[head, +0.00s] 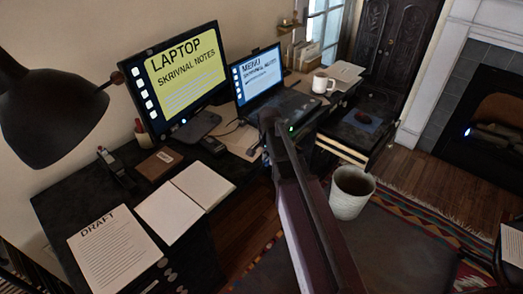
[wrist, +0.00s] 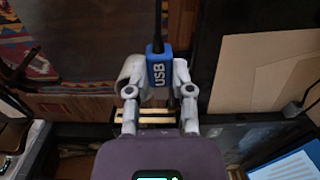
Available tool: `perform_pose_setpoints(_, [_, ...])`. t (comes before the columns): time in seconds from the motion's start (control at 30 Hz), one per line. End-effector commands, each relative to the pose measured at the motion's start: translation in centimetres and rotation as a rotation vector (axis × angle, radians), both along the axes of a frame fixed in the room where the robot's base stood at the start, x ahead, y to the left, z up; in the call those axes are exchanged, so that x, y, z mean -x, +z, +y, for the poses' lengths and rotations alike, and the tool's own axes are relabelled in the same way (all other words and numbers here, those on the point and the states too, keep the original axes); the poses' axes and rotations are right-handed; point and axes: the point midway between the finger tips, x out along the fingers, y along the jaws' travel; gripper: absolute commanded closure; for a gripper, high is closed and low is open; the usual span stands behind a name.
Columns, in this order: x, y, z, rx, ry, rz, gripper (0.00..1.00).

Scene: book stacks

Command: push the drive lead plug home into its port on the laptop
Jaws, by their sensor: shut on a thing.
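The open laptop (head: 257,75) stands on the desk in the head view, its screen lit pale blue with "MEMO SKRIVNAL NOTES". My gripper (wrist: 157,72) is shut on the blue drive lead plug (wrist: 158,76), marked "USB", in the wrist view. A black lead runs from the plug to the top edge of that view. In the head view my arm covers the gripper and plug, near the laptop's front right. The port is not visible in either view. A lit blue-white panel, apparently the laptop screen, shows at the wrist view's lower right (wrist: 287,166).
A monitor (head: 178,80) reading "LAPTOP" stands left of the laptop. A white mug (head: 321,83) and papers lie beyond it. An open notebook (head: 186,200), a draft sheet (head: 113,250) and a lamp (head: 60,115) are at left. A pale bin (head: 351,194) stands right of my arm.

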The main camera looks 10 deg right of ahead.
Motion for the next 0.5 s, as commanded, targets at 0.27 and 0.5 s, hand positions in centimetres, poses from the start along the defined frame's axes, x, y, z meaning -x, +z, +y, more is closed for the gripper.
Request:
perform_pose_setpoints(0.27, [1.9, 0.2, -0.2, 0.0, 0.0, 0.0, 0.96])
perform_pose_setpoints(0.5, [2.0, 0.2, -0.2, 0.0, 0.0, 0.0, 0.96])
